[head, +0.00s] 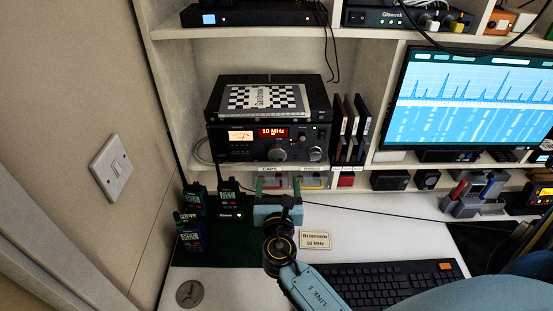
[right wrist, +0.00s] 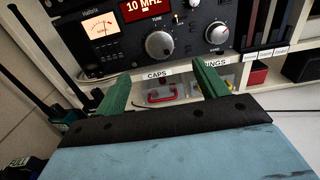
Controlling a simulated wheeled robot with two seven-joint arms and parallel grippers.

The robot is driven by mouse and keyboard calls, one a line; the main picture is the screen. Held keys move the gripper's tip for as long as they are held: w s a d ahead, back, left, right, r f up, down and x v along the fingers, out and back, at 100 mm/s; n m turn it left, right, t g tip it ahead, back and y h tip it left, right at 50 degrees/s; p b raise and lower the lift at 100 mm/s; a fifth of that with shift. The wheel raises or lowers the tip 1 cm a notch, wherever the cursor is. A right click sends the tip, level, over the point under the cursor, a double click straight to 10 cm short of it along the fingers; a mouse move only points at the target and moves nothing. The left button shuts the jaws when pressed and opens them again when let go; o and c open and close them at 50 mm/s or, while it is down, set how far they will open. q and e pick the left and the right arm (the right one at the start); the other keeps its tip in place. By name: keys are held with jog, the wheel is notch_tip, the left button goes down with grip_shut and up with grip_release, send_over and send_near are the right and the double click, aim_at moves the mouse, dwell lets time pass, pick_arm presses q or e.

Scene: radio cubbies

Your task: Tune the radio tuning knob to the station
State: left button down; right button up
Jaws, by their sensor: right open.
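The black radio (head: 225,143) sits on a shelf, its red display (head: 272,132) reading 10 MHz. The round silver tuning knob (head: 277,153) is on its front, under the display; in the right wrist view the knob (right wrist: 159,45) is below the word TUNE. A second knob (right wrist: 217,33) is to its right. My right gripper (head: 278,188) is open and empty, below and in front of the tuning knob, not touching it. Its green fingers (right wrist: 161,80) are apart on either side below the knob. A station card (head: 315,240) on the desk reads 10 MHz. My left gripper is not in view.
Small labelled bins (head: 312,182) are under the radio shelf, behind the fingers. Handheld radios (head: 230,203) stand at the left. A keyboard (head: 380,279) lies in front, and a monitor (head: 470,95) is at the right. Dark books (head: 350,130) stand right of the radio.

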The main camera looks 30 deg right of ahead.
aim_at(278, 157)
jog(key=x, duration=1)
jog(key=shift+d+b, duration=0.15)
jog(key=shift+b, duration=0.15)
